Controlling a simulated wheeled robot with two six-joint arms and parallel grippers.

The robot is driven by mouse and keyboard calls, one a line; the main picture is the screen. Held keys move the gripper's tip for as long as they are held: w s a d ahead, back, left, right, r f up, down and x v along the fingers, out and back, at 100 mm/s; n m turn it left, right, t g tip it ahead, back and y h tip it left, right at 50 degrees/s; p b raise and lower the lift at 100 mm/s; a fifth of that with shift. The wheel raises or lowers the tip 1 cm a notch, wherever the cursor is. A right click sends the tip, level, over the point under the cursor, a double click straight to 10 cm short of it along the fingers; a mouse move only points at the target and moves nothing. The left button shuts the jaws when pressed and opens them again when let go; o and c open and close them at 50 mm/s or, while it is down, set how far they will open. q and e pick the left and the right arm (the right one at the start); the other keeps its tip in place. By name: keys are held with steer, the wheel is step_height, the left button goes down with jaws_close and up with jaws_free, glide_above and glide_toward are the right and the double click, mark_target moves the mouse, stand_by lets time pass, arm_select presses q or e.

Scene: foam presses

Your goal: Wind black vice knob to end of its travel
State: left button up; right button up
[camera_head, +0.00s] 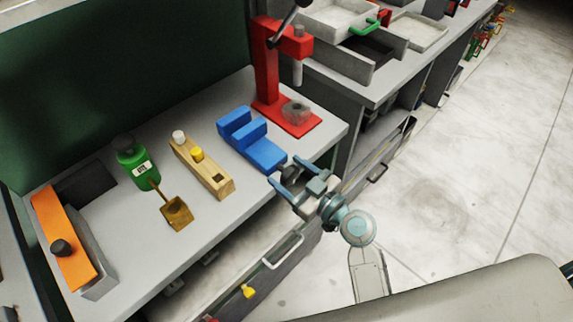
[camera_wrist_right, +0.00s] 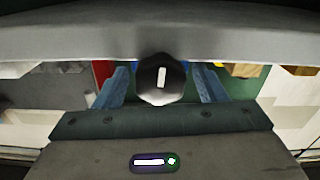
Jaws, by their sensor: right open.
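The blue vice (camera_head: 255,145) sits on the grey bench near its front edge, with a gap between its jaws. Its black knob (camera_head: 292,172) is at the vice's front end, facing my right arm. My right gripper (camera_head: 289,175) is open, with one finger on either side of the knob. In the right wrist view the dark faceted knob (camera_wrist_right: 150,88) carries an upright white mark. There it lies between the two blue fingers of the right gripper (camera_wrist_right: 160,84), with a gap on each side. My left gripper is out of view.
A red press (camera_head: 266,70) stands behind the vice. A wooden plane (camera_head: 205,170), a green bottle (camera_head: 130,158), a brass-coloured scoop (camera_head: 177,212) and an orange-topped box (camera_head: 65,240) stand left of it. A bench edge spans the top of the wrist view.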

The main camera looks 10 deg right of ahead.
steer(key=shift+s, duration=0.1)
steer(key=shift+c, duration=1.2)
steer(key=c, duration=0.7)
steer(key=shift+d+m, duration=0.1)
steer(key=shift+m, duration=0.3)
steer(key=shift+c, duration=0.2)
steer(key=shift+m+b, duration=0.35)
steer(key=shift+m, duration=0.45)
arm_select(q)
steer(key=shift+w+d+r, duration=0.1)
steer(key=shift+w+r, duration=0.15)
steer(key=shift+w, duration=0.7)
arm_select(e)
steer(key=shift+m, duration=1)
